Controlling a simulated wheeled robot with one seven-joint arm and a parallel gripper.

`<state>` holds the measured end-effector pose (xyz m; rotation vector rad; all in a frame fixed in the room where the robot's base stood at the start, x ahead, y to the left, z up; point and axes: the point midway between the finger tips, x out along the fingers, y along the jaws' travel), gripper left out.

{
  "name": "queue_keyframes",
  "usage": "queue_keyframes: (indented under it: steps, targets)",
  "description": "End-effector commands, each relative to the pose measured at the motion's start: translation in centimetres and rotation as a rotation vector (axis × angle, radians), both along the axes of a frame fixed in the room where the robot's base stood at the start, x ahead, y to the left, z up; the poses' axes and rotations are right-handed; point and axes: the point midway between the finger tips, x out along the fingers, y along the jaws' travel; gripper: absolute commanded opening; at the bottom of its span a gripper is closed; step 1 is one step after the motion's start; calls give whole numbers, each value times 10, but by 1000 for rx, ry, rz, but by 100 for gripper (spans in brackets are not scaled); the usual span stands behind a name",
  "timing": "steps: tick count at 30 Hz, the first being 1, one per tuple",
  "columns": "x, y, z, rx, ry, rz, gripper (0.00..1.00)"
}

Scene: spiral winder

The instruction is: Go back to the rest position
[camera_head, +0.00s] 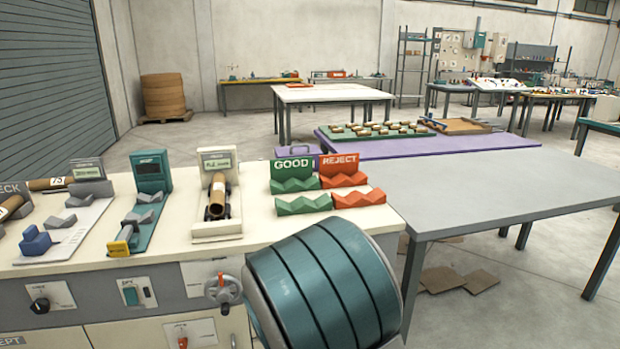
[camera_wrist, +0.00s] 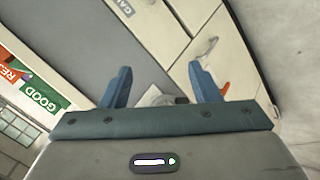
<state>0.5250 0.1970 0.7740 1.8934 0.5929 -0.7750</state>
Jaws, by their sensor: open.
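My gripper (camera_wrist: 160,90) shows in the wrist view with its two blue fingers apart and nothing between them. Beyond the fingers are the bench's pale front panels, a grey surface and part of the bench top. In the head view a teal and dark rounded part of my arm fills the lower middle, in front of the bench; the fingers are hidden there. A brown tube (camera_head: 217,197) lies in the white station (camera_head: 216,228) on the bench top, apart from my arm.
Green GOOD rack (camera_head: 304,204) and orange REJECT rack (camera_head: 358,199) stand empty at the bench's right end. A handwheel (camera_head: 223,291) sticks out of the bench front beside my arm. A grey table (camera_head: 480,190) stands right. Cardboard pieces (camera_head: 443,279) lie on the floor.

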Motion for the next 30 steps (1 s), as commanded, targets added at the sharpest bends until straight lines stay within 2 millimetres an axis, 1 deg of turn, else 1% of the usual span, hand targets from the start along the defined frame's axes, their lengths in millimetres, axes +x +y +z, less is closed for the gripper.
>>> queue_keyframes:
  steps: [1,5,11,12,14,17,18,21,24,27,30]
  targets:
    - [-5,-14,23,72,49,-57,56]
    - [-27,-40,60,226,174,-188,56]
    - [-70,-83,123,401,329,-391,56]
    - [-80,-92,135,426,354,-435,56]
    - [-96,-106,154,458,387,-499,56]
    - [-125,-129,182,496,432,-614,56]
    - [-138,-138,193,506,447,-665,56]
    - [-168,-160,216,519,469,-791,56]
    - [-195,-177,232,518,479,-907,56]
    - [-215,-189,241,512,482,-994,56]
    - [-226,-195,245,507,480,-1047,56]
